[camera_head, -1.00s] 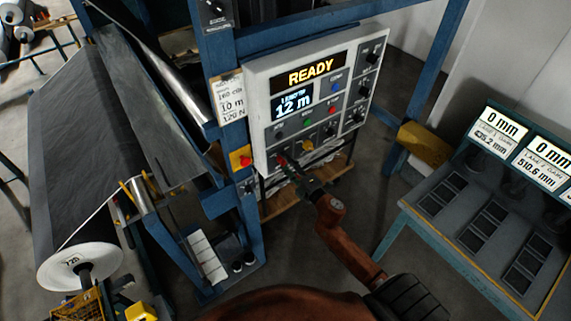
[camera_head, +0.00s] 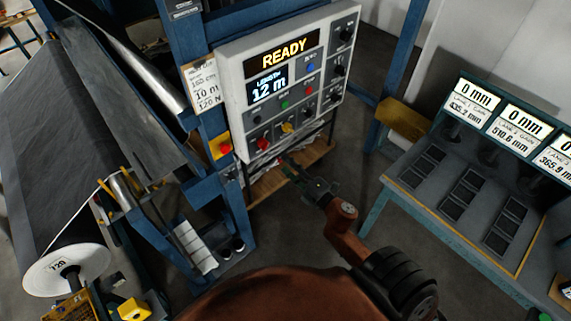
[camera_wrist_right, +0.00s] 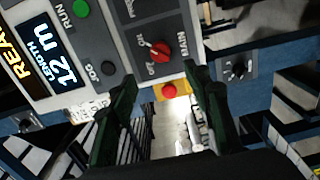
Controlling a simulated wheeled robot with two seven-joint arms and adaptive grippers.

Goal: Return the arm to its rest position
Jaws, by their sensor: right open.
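My right arm, with its orange-brown links, reaches up from the bottom of the head view. Its gripper (camera_head: 296,172) is just below the lower edge of the control panel (camera_head: 237,85), apart from it as far as I can tell. In the right wrist view the gripper (camera_wrist_right: 163,92) shows two dark green fingers set wide apart with nothing between them. The red main switch (camera_wrist_right: 160,52) of the panel lies ahead of the fingers. The panel's display (camera_head: 284,53) reads READY and its length screen (camera_head: 267,87) reads 12 m. My left gripper is not in view.
A blue frame (camera_head: 232,205) carries the panel and a red button on a yellow plate (camera_head: 221,146). A machine with a grey roll (camera_head: 65,269) stands at left. A gauge table (camera_head: 440,222) with several displays stands at right. Floor shows between them.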

